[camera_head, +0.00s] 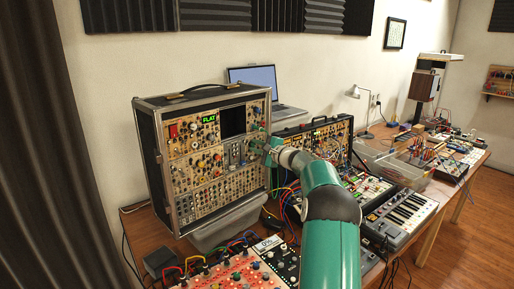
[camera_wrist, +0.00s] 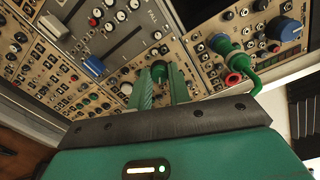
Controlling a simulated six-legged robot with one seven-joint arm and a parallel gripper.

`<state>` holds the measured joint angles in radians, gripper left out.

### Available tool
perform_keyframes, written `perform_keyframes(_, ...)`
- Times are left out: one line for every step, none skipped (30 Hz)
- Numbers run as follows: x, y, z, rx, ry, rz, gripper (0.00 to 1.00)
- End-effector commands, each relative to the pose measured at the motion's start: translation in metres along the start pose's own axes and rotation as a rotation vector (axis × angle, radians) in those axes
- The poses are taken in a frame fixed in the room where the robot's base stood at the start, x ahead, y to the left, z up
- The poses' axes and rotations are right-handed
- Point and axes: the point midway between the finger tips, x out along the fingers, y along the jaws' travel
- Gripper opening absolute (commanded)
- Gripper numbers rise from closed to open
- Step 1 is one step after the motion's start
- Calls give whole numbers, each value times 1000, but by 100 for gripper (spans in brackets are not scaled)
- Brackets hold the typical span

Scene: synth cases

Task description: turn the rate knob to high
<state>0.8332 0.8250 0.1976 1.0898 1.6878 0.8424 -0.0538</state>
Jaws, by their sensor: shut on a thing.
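The upright modular synth case (camera_head: 163,180) stands on the table, its front panel full of knobs, jacks and switches. My gripper (camera_head: 263,146) reaches the right part of that panel in the head view. In the wrist view my gripper (camera_wrist: 161,78) has its two green fingers shut around a small round dark-green knob (camera_wrist: 158,70) on a beige module. The fingers hide the knob's sides. I cannot read a rate label or the knob's setting, and the head view is too small to show the grip.
A green cable plug (camera_wrist: 232,58) sits close to the right of my fingers, beside a large blue knob (camera_wrist: 285,28). A laptop (camera_head: 257,80), a second synth case (camera_head: 325,132), a keyboard (camera_head: 405,215) and a red mixer-like panel (camera_head: 235,275) with cables crowd the table.

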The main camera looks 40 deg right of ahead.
Motion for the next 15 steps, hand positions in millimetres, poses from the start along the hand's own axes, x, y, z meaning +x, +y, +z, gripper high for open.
perform_keyframes(-1,0,0,33,-2,0,0)
perform_keyframes(0,0,0,52,-2,0,0)
perform_keyframes(0,0,0,77,-4,0,0)
perform_keyframes(0,0,0,93,-4,0,0)
perform_keyframes(-1,0,0,108,-4,0,0)
perform_keyframes(-1,0,-1,127,-5,0,0)
perform_keyframes(-1,0,-1,139,-5,0,0)
perform_keyframes(-1,0,-1,150,-5,0,0)
perform_keyframes(-1,0,-1,164,-6,0,0)
perform_keyframes(-1,0,-1,172,-6,0,0)
perform_keyframes(-1,0,0,180,-7,0,0)
perform_keyframes(0,0,0,189,-7,0,0)
perform_keyframes(0,0,0,194,-8,0,0)
perform_keyframes(0,0,0,198,-8,0,0)
perform_keyframes(0,0,0,202,-8,0,0)
